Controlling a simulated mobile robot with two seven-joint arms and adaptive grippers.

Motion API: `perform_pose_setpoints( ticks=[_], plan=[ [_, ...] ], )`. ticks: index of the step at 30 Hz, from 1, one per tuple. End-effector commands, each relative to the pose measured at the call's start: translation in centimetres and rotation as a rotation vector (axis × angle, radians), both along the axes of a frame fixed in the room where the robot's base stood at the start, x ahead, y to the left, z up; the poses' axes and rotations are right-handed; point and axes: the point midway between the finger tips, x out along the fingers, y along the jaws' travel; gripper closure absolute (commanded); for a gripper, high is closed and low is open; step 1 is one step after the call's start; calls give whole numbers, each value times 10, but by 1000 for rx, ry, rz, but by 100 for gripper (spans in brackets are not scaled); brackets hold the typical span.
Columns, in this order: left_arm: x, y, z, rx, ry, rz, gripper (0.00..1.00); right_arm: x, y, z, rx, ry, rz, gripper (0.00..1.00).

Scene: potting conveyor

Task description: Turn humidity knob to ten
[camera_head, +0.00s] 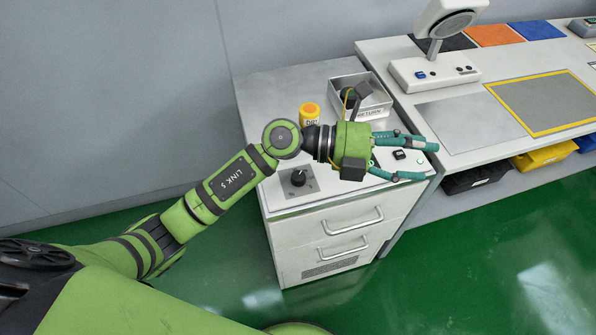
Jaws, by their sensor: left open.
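A black knob (298,178) sits on a square grey plate on top of the white drawer cabinet (283,228), near its front left corner. Its markings are too small to read. My left gripper (411,157) is over the right part of the cabinet top, right of the knob and apart from it. Its teal fingers are spread, point right and hold nothing. A black switch (399,155) shows between the fingers, and a small green button (420,161) lies near their tips. My right gripper is out of the picture.
A yellow-orange container (309,113) and a grey open box (335,91) stand behind my left wrist. A workbench (455,118) with a lamp-like device (436,70) adjoins on the right. Bins (543,157) sit under it. Green floor is clear in front.

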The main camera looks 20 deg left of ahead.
Motion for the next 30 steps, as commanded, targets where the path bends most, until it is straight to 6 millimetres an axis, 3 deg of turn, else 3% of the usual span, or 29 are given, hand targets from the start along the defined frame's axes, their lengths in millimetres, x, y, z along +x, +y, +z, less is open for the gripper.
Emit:
perform_pose_setpoints(
  ticks=[2, 4, 7, 9, 12, 15, 20, 30],
  plan=[
    [0, 5, -39, 252, -53, -96, 41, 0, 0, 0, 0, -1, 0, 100],
    [4, 24, -75, 488, -73, -163, 41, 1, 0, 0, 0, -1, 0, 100],
    [16, 70, -117, 823, -63, -221, 41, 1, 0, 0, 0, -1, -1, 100],
    [26, 108, -134, 1033, -32, -235, 41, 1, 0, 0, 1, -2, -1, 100],
    [37, 160, -142, 1271, 25, -232, 41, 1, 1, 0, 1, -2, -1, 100],
    [42, 195, -142, 1424, 79, -217, 41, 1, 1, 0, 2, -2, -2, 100],
    [44, 216, -143, 1510, 118, -207, 41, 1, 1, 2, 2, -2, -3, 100],
    [41, 213, -190, 1508, 120, -208, 41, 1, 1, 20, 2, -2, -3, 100]
  ],
)
